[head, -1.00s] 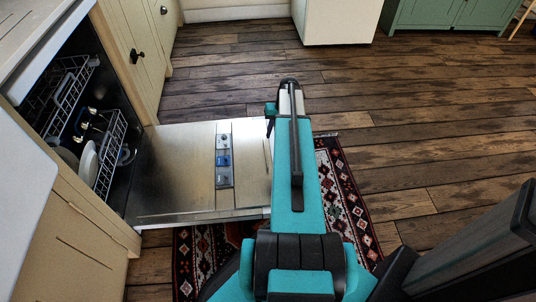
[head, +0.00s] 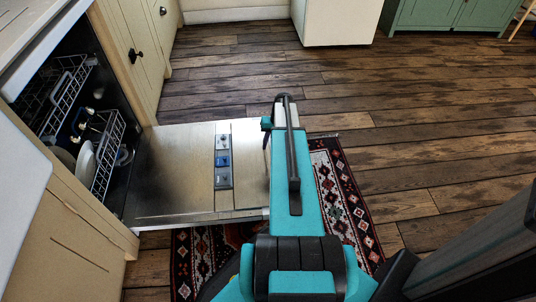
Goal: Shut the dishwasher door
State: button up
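The dishwasher door (head: 180,170) is folded fully down and lies about flat above the floor, its inner metal face up. The dishwasher (head: 72,125) stands open at the left, with racks and some dishes inside. My arm reaches forward from the bottom middle. My gripper (head: 270,130), at the arm's far end, is near the door's outer free edge, on its right side. The arm hides most of the gripper, so its fingers and any contact with the door cannot be made out.
A patterned rug (head: 345,205) lies on the wooden floor under my arm. Cream cabinets (head: 130,50) flank the dishwasher. A white cabinet or appliance (head: 340,20) and a green cupboard (head: 445,14) stand at the back. The floor to the right is clear.

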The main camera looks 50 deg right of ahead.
aim_at(266, 156)
jog(key=b+x, duration=0.1)
jog(key=x, duration=0.5)
jog(key=shift+f+b, duration=0.2)
jog(key=shift+b, duration=0.1)
grip_shut()
dwell(1.1)
